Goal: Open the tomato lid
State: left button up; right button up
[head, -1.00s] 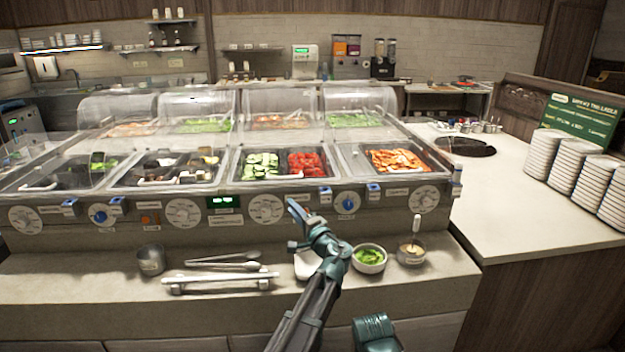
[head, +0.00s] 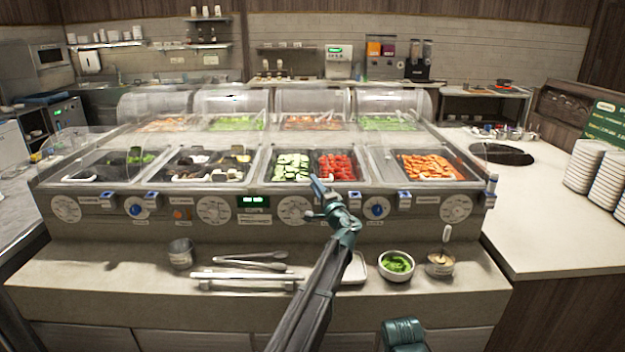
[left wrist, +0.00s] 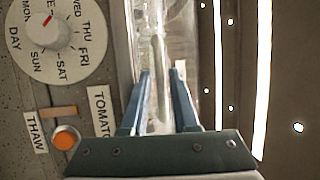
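The tomato well holds red tomato pieces (head: 338,167) beside the cucumber slices (head: 291,166), under a clear lid. The lid looks down, but its edges are hard to make out. My left gripper (head: 317,183) is at the front edge of this well, just below the tomatoes in the picture. In the left wrist view my left gripper (left wrist: 160,78) is open, with clear shiny material between and beyond its fingers. Contact cannot be told. A TOMATO label (left wrist: 101,111) lies just left of the fingers.
Dials (head: 214,209) and blue latches line the front panel. On the lower ledge stand a metal cup (head: 181,253), tongs (head: 250,264), a bowl of greens (head: 396,265) and a sauce pot (head: 440,264). Plates (head: 583,167) are stacked at the right.

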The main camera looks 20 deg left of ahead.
pick_arm(q)
jog(key=shift+x, duration=1.25)
grip_shut()
dwell(0.6)
